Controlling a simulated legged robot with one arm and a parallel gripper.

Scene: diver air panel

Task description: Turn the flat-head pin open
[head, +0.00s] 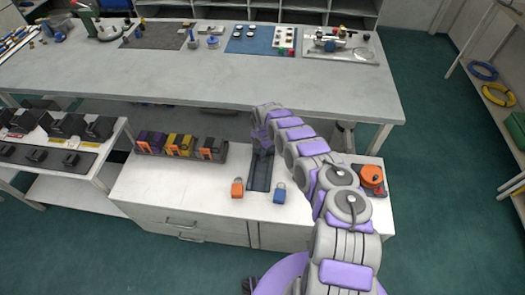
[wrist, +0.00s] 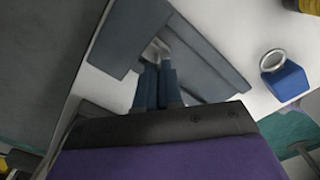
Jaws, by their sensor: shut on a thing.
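The flat-head pin (wrist: 156,50) shows in the wrist view as a small pale metal piece at my fingertips. It sits by a dark grey-blue base (wrist: 205,58). My gripper (wrist: 157,72) is shut on the pin, with its two dark fingers close together. In the head view the dark base (head: 260,172) lies on the white cabinet top, and my gripper (head: 264,146) is at its far end. My arm hides the pin there, and which way the pin is turned cannot be told.
A blue padlock (head: 279,193) and an orange padlock (head: 237,188) stand on either side of the base. A rack of coloured blocks (head: 182,146) is to the left, and an orange round device (head: 371,177) to the right. The grey bench (head: 200,75) rises behind.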

